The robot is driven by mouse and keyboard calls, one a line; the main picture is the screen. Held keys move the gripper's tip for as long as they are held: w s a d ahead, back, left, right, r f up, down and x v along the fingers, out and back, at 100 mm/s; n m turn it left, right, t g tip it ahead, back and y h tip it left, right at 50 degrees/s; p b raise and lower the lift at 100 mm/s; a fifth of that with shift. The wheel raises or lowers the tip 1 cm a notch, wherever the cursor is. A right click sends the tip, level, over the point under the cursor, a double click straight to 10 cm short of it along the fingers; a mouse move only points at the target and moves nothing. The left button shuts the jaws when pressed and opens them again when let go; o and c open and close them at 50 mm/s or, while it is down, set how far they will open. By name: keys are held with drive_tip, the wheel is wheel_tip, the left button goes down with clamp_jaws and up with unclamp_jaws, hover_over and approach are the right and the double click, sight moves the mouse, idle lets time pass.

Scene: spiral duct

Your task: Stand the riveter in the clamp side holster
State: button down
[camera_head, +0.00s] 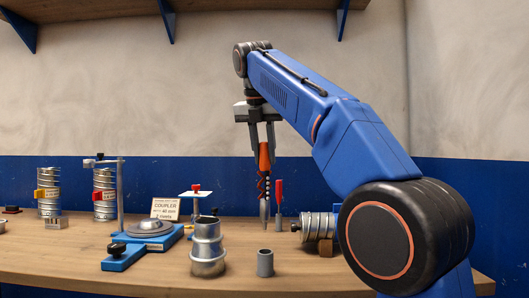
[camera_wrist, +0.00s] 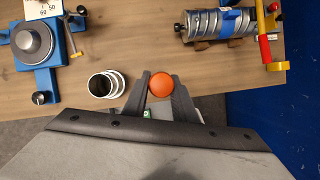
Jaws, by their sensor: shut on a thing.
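My gripper (camera_head: 262,140) is shut on the riveter (camera_head: 263,165), which has an orange upper part and a dark, narrow lower end. It hangs upright, tip down, in the head view. In the wrist view its round orange end (camera_wrist: 162,85) sits between the two fingers of my gripper (camera_wrist: 161,88). A small grey open-topped cylinder (camera_head: 265,263) stands near the front of the bench. Another slim grey holder (camera_head: 278,223) stands behind it, with a red-handled piece (camera_head: 279,192) above it. I cannot tell which is the clamp side holster.
A metal coupler (camera_head: 207,247) stands left of the grey cylinder. A blue fixture with a round disc (camera_head: 150,229) is farther left. A ribbed duct (camera_head: 318,225) lies at right. The wooden bench (camera_head: 60,255) has free room at front left.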

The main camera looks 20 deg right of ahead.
hover_over(265, 199)
drive_tip(key=w, duration=0.2)
drive_tip(key=shift+s+d+f, duration=0.1)
drive_tip(key=shift+s+f, duration=0.05)
drive_tip(key=shift+f, duration=1.15)
drive_tip(key=shift+s+d+f, duration=0.1)
drive_tip(key=shift+f, duration=4.75)
drive_tip(key=c, duration=1.4)
unclamp_jaws()
drive_tip(key=shift+o, duration=0.2)
